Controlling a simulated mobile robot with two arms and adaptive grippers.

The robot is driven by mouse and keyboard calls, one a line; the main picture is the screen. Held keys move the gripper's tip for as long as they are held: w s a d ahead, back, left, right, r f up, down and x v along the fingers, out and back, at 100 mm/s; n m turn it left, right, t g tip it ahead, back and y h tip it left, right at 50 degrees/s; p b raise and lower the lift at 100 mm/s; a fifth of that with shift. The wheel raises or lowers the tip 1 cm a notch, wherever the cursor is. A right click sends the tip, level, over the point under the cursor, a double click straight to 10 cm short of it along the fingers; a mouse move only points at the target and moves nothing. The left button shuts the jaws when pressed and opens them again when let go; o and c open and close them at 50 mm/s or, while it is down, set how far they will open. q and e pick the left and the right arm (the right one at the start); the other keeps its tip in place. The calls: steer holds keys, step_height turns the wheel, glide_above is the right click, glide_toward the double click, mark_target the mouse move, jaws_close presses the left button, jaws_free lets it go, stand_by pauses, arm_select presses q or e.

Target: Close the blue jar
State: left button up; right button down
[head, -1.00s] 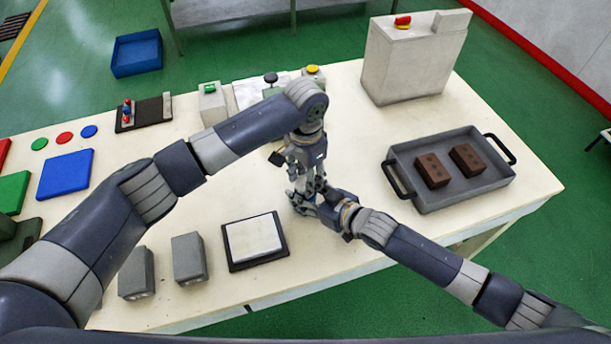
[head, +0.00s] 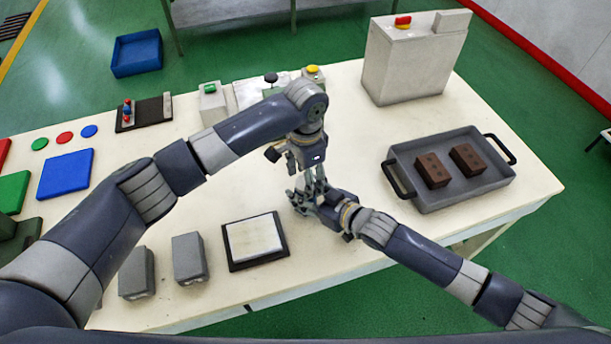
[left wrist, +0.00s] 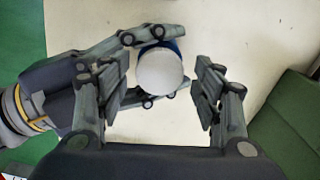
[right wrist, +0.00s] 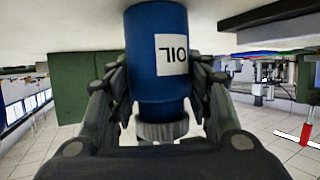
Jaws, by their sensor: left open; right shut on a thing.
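The blue jar (right wrist: 150,40) carries a white label reading OIL and appears upside down in the right wrist view. My right gripper (right wrist: 157,85) is shut on its body. A whitish ridged lid (right wrist: 162,130) sits at the jar's mouth; whether it is fully tight I cannot tell. In the left wrist view the round white lid (left wrist: 160,70) shows from above, with a blue edge of the jar behind it. My left gripper (left wrist: 165,90) is open above the lid, one finger on each side and apart from it. In the head view both grippers meet mid-table and hide the jar.
A grey tray (head: 447,196) with two brown bricks stands to the right. A white pad on a dark base (head: 232,262) and two grey blocks lie at the front. A large pale box (head: 412,58) stands at the back. The table between box and tray is clear.

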arm_select(q)
steer(key=shift+r, duration=2.25)
steer(key=shift+c, duration=1.3)
steer(key=n, duration=0.2)
steer(key=r+n, duration=0.1)
steer(key=shift+n, duration=0.4)
steer(key=n, duration=0.2)
steer(key=r+n, duration=0.1)
steer(key=n, duration=0.1)
steer(key=shift+n, duration=0.3)
steer(key=n, duration=0.3)
steer(key=shift+r, duration=0.35)
steer(key=n, duration=0.4)
steer(key=shift+r, duration=0.4)
